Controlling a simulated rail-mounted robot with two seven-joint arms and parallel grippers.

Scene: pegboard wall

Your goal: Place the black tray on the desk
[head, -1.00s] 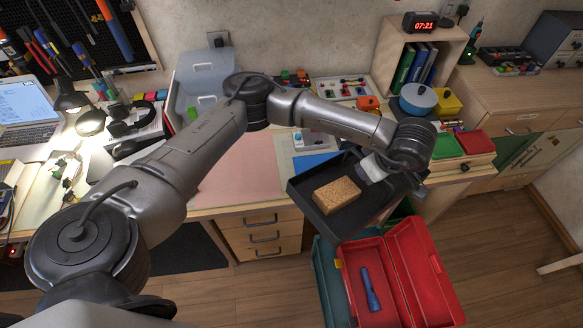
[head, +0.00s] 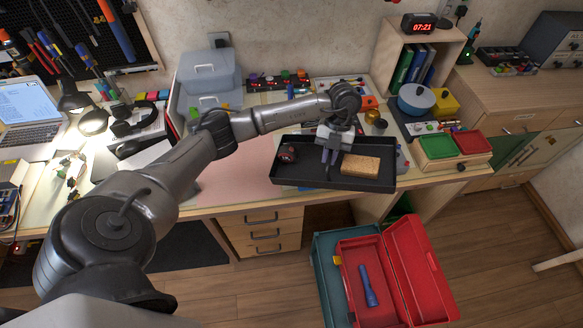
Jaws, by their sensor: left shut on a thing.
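The black tray (head: 318,177) is at the front part of the desk (head: 232,178), right of centre, and looks roughly level. I cannot tell whether it touches the desk top or hangs just above it. A tan sponge-like block (head: 361,165) lies in its right part and a small dark red object (head: 287,154) in its back left corner. My left gripper (head: 330,162) reaches down over the tray's middle and is shut on the tray; the exact grip spot is partly hidden by the fingers. My right gripper is out of view.
A pink mat (head: 235,170) lies left of the tray. A blue pan (head: 416,99) and green and red bins (head: 437,147) stand to the right. An open red toolbox (head: 420,270) sits on the floor below. A lamp and laptop (head: 28,105) are at left.

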